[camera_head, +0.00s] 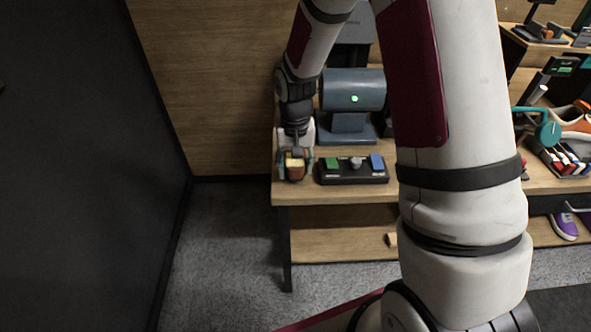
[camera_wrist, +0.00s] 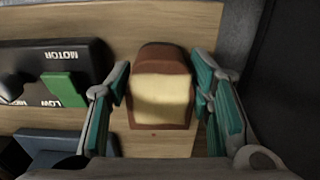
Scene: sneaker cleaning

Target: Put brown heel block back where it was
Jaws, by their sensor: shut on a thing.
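The brown heel block (camera_wrist: 162,60) is between my gripper's fingers in the wrist view, with a brown rounded body and a pale cream face. My gripper (camera_wrist: 162,88) is shut on it, with a teal-padded finger at each side. In the head view my gripper (camera_head: 295,164) points down at the left end of the wooden bench (camera_head: 330,194), and the block (camera_head: 295,172) shows small between the fingers. Whether the block touches the bench top cannot be told.
A black control box (camera_head: 353,179) with a green switch, a grey knob and a blue switch sits just right of my gripper. A blue-grey machine (camera_head: 350,92) with a green light stands behind it. A dark wall (camera_head: 75,170) rises at the left.

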